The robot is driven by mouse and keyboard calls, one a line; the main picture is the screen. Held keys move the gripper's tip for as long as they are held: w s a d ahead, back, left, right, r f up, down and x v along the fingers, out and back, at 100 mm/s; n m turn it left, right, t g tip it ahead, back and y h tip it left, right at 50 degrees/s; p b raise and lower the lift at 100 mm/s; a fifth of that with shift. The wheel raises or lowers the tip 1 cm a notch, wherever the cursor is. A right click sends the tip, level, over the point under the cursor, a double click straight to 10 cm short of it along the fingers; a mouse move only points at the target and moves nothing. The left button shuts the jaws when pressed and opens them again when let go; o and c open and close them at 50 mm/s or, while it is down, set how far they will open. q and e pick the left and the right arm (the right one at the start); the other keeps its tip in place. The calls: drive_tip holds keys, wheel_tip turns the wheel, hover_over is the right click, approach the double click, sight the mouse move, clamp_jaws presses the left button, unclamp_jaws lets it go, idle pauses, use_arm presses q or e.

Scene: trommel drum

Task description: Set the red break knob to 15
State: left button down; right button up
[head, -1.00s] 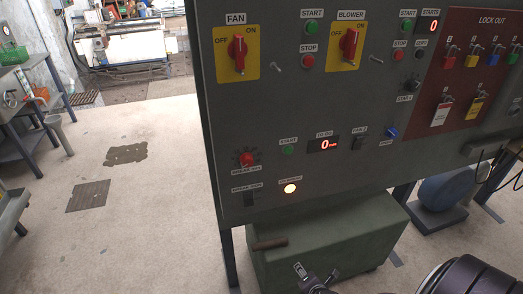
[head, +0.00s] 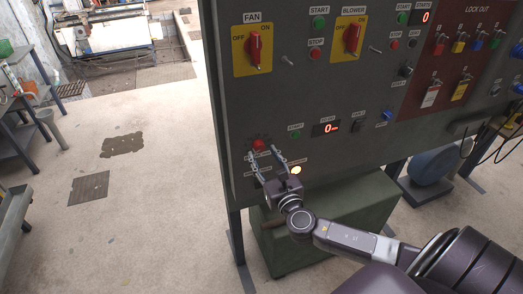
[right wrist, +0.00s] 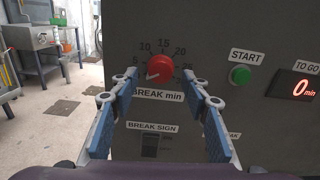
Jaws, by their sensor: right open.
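The red break knob (head: 259,145) is at the lower left of the grey control panel (head: 300,95). In the right wrist view the knob (right wrist: 159,68) has a dial marked 5, 10, 15, 20 and more around it. Its white mark points to the lower left, below the 5. The "BREAK min" label under it is partly covered by a finger. My right gripper (head: 265,157) is open and empty in front of the panel. In the wrist view its fingers (right wrist: 159,88) stand left and right, just below the knob, apart from it. My left gripper is out of view.
Right of the knob are a green START button (right wrist: 240,75) and a TO GO display (right wrist: 297,86) reading 0 min. Below is the BREAK SIGN switch (right wrist: 151,145). A lit round lamp (head: 296,170) is beside my gripper. A green box (head: 340,225) stands under the panel. The floor at left is open.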

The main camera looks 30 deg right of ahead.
drive_tip(key=shift+x, duration=1.15)
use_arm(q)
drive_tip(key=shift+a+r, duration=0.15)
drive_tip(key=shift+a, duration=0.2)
use_arm(e)
drive_tip(key=c, duration=1.2)
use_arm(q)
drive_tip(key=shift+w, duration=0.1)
use_arm(e)
drive_tip(key=shift+o, duration=0.2)
